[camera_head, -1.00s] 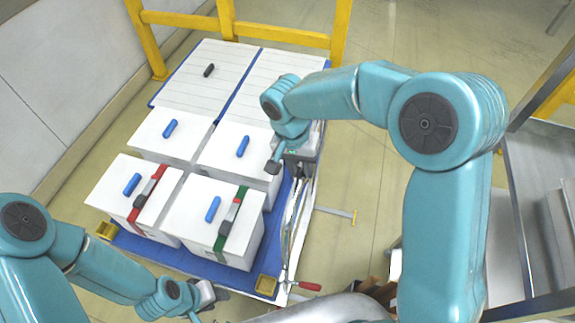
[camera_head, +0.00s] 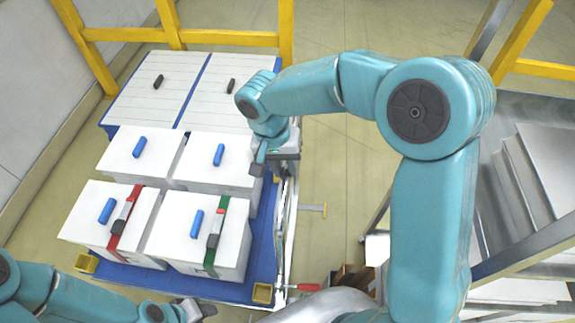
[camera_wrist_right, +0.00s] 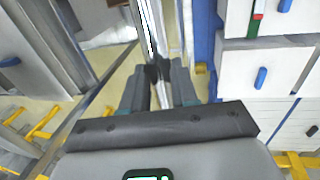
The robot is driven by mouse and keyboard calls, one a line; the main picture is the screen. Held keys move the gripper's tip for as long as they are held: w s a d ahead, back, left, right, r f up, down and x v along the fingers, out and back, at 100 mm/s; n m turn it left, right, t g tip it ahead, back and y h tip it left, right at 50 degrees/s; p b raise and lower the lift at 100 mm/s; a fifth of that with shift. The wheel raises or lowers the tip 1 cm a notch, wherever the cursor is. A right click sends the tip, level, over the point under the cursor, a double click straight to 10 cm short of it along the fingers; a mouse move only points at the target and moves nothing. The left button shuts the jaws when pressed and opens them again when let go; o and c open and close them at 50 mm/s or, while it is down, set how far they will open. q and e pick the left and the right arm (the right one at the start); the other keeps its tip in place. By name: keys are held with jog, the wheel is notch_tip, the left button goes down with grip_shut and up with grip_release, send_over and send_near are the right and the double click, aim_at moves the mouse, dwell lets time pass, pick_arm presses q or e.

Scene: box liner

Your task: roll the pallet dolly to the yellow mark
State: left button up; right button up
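The pallet dolly (camera_head: 262,250) is a blue platform loaded with white boxes, left of centre in the head view; its blue edge also shows in the wrist view (camera_wrist_right: 216,60). My right gripper (camera_head: 262,165) is at its right side, and in the wrist view the dark fingertips (camera_wrist_right: 158,73) are close together on a pale metal bar (camera_wrist_right: 150,30) along that side. My left gripper (camera_head: 192,308) is low at the dolly's near edge, partly out of frame; its fingers are too unclear to read. I cannot make out a yellow floor mark.
Yellow railing (camera_head: 225,38) stands behind the dolly, and a pale wall (camera_head: 30,80) runs along the left. A grey metal stand (camera_head: 530,180) is at the right. A small yellow-tipped bar (camera_head: 314,209) lies right of the dolly. Floor (camera_head: 345,160) is open between dolly and stand.

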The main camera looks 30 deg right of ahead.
jog(key=o, duration=0.3)
jog(key=shift+s+d+r, duration=0.1)
jog(key=shift+o, duration=0.2)
jog(key=shift+s, duration=0.15)
jog(key=shift+w, duration=0.25)
notch_tip(320, 180, up, 16)
jog(key=w+a, duration=0.1)
jog(key=a, duration=0.1)
jog(key=shift+w+a, duration=0.2)
jog(key=shift+a, duration=0.05)
